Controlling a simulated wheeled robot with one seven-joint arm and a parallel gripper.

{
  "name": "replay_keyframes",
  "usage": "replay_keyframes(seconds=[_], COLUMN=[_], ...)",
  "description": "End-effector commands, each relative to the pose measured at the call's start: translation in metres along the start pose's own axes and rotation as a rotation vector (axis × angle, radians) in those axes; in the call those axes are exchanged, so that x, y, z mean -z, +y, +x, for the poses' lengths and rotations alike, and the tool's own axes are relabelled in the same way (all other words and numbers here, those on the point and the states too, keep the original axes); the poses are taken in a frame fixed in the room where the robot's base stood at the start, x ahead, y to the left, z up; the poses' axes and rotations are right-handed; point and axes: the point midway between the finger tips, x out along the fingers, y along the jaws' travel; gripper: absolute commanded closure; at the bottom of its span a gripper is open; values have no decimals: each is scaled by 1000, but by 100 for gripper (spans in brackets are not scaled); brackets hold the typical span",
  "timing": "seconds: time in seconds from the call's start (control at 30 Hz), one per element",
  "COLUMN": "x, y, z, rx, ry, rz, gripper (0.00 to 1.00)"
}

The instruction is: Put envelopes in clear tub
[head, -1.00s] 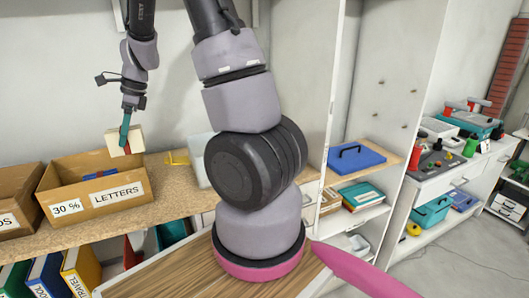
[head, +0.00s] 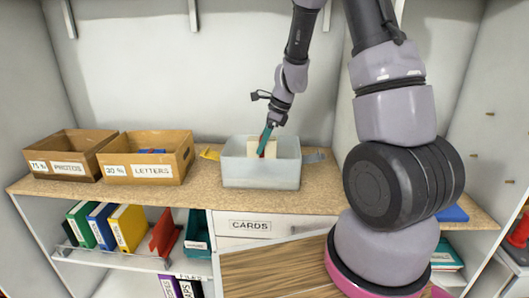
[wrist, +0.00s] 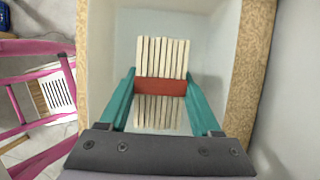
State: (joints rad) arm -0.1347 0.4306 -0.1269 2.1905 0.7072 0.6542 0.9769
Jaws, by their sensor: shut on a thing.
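The clear tub (head: 261,174) stands on the shelf, right of the letters box. My gripper (head: 267,139) is over the tub with its teal fingers pointing down into it. In the wrist view my gripper (wrist: 160,88) is shut on a bundle of cream envelopes (wrist: 162,57) with a red band (wrist: 160,87) around the middle. The envelopes (head: 262,149) also show in the head view, at or inside the tub's opening. Whether they touch the tub's floor I cannot tell.
The cardboard letters box (head: 150,171) with blue and red items inside and the photos box (head: 65,169) stand to the left. Yellow (head: 209,154) and blue-grey (head: 314,157) items lie beside the tub. Binders (head: 126,227) stand on the shelf below.

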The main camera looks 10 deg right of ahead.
Motion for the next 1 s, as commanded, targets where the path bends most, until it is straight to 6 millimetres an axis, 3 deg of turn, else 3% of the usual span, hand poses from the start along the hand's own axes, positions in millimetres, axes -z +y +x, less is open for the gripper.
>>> replay_keyframes(seconds=[0.2, 0.6, 0.63, 0.67, 0.7, 1.0], x=[12, 14, 14, 13, 13, 13], y=[0, 0, 0, 0, 0, 0], z=[26, 31, 31, 31, 31, 30], rx=[-1, -1, -1, -1, -1, 0], ry=[1, 1, 1, 1, 1, 1], rz=[3, 2, 1, 1, 1, 1], gripper=[98, 98, 24, 12, 5, 5])
